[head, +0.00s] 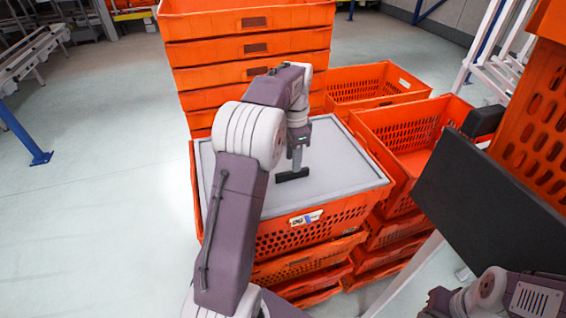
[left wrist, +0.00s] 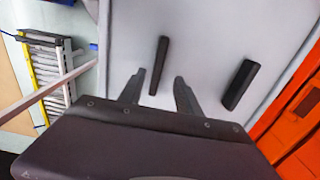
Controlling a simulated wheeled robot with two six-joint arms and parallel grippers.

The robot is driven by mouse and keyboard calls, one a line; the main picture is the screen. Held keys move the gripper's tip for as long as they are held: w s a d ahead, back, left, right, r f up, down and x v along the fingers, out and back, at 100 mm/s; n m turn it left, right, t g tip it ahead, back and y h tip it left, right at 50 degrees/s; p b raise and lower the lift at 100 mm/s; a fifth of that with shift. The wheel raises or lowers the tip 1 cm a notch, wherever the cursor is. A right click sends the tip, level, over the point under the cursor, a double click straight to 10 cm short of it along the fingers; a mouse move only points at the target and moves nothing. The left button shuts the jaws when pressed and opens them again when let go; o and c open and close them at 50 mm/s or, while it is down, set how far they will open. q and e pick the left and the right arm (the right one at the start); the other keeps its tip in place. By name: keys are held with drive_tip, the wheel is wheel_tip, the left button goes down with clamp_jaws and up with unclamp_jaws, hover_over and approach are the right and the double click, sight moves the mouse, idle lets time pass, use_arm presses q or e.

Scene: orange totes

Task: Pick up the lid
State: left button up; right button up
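The lid (head: 342,165) is a flat grey panel lying on top of an orange tote (head: 285,238) in the head view. A dark bar-shaped handle (head: 292,174) shows on it. My left gripper (head: 296,166) points down over the lid, close to this bar; my arm hides part of the lid. In the left wrist view the lid (left wrist: 205,45) fills much of the picture, with one dark bar (left wrist: 159,66) ahead between the fingertips and another (left wrist: 239,84) to the right. The fingers (left wrist: 159,86) are apart with nothing held. My right arm shows at the bottom right, its gripper out of view.
A tall stack of orange totes (head: 247,48) stands behind the lidded tote. Open orange totes stand behind right (head: 375,85) and right (head: 410,137). A dark panel (head: 485,190) and more orange totes (head: 535,130) stand close at right. The floor at left is clear.

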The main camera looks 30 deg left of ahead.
use_arm(q)
drive_tip(key=shift+f, duration=0.45)
drive_tip(key=f, duration=0.1)
drive_tip(key=f+p, duration=0.2)
drive_tip(key=f, duration=0.1)
drive_tip(key=shift+s+d, duration=0.1)
drive_tip(key=shift+s, duration=0.2)
drive_tip(key=shift+f, duration=0.2)
clamp_jaws()
drive_tip(key=shift+w, duration=0.1)
idle(0.5)
